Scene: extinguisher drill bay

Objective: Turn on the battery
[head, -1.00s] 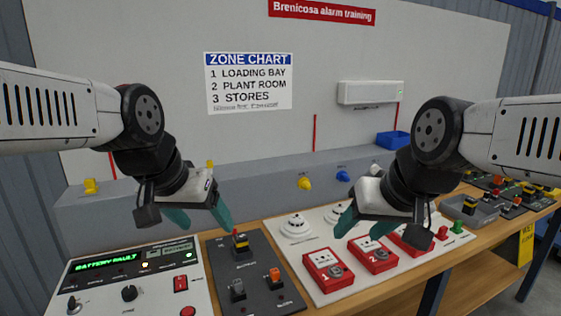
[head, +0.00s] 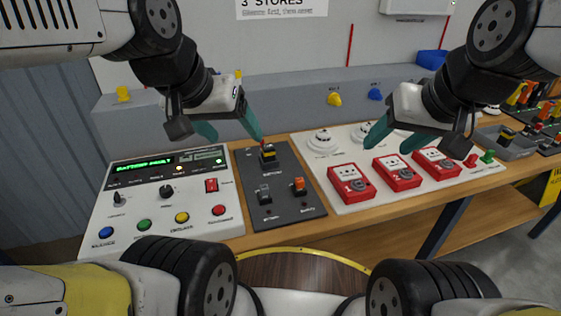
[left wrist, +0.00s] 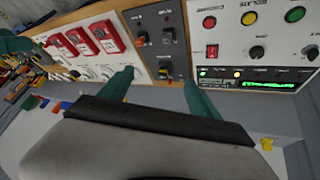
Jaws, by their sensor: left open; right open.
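A dark switch panel (head: 278,180) lies on the bench. It has an orange-topped switch (head: 299,186) at lower right, whose small label seems to read Battery, a grey switch (head: 264,193) at lower left and a yellow-black switch (head: 268,154) at the top. On the white control panel to its left, a green display (head: 145,163) appears to read BATTERY FAULT. My left gripper (head: 235,137) is open and empty, above the panel's far edge. In the left wrist view the panel (left wrist: 153,52) shows beyond its fingers. My right gripper (head: 390,146) is open and empty above the red call points.
Red call points (head: 351,184) and white detectors (head: 321,141) sit on a white board to the right. A grey tray (head: 499,143) and more switches are at the far right. A grey ledge with yellow and blue knobs (head: 375,94) runs behind.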

